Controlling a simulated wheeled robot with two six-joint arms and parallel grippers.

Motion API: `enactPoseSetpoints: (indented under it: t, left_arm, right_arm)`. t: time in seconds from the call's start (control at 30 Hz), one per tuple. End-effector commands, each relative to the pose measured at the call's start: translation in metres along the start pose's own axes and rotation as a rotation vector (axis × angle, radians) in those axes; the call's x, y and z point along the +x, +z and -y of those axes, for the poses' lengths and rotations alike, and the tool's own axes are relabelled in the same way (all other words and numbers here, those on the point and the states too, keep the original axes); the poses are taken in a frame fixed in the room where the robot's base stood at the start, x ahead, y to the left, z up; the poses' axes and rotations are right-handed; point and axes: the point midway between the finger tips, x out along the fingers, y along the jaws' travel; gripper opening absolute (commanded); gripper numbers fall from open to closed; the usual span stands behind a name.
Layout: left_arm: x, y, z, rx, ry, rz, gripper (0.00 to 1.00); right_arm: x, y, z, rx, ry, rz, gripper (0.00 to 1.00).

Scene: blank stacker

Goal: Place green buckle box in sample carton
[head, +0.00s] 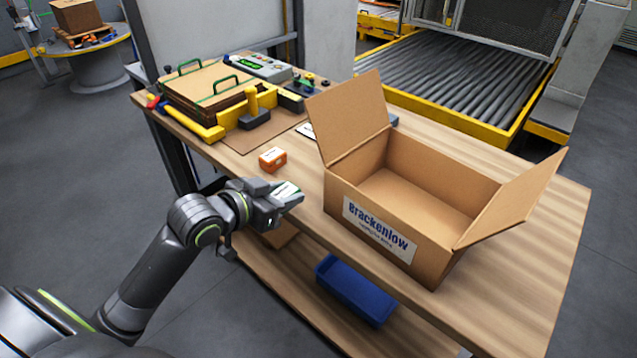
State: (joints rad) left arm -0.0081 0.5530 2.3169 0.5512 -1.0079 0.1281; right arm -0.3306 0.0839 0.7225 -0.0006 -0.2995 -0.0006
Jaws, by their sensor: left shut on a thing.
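The sample carton (350,207) is a brown open-top box with side flaps spread and a "Brackenlow" label on its front. It stands on the wooden table, and the part of its floor that I see is bare. My left gripper (288,199) is at the table's front edge, to the left of the carton and apart from it. It is shut on a small box with a white top label (287,188), which appears to be the green buckle box. The fingers hide most of its sides, so its color is hard to tell. My right gripper is out of view.
A small orange box (272,159) stands on the table (500,272) behind my left gripper. A yellow-edged fixture (205,128) and a control panel (258,67) are at the back left. The carton's left flap (348,115) stands up high. A blue bin (355,290) sits on the lower shelf.

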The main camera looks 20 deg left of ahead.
Motion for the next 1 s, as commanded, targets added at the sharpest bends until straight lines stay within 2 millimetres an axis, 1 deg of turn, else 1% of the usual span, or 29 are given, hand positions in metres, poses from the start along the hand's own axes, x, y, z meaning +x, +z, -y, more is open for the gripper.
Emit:
enactPoseSetpoints:
  t: [0.03,0.2,0.3,0.4,0.5,0.57,0.8,1.0]
  left_arm:
    - [0.012,-0.007,0.0,-0.004,0.001,-0.007,0.1]
    - [0.051,-0.023,-0.001,-0.004,0.002,-0.004,0.1]
    - [0.071,-0.031,-0.001,-0.001,0.002,-0.003,0.1]
    - [0.084,-0.035,0.0,-0.001,0.0,-0.002,0.1]
    - [0.089,-0.037,0.0,0.001,-0.001,-0.001,0.1]
    - [0.091,-0.034,0.0,0.0,-0.001,0.001,0.1]
    - [0.102,-0.005,0.0,-0.001,-0.002,0.003,0.1]
    - [0.102,-0.005,0.0,0.002,-0.002,-0.001,0.1]
  right_arm:
    - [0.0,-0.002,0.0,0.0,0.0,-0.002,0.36]
    - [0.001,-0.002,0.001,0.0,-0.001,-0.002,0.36]
    - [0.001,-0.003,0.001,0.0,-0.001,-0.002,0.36]
    - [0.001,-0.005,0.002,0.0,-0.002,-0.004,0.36]
    - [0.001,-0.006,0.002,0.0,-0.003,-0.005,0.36]
    - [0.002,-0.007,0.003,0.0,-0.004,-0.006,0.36]
    - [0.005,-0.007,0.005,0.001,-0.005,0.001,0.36]
    - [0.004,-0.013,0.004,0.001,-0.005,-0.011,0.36]
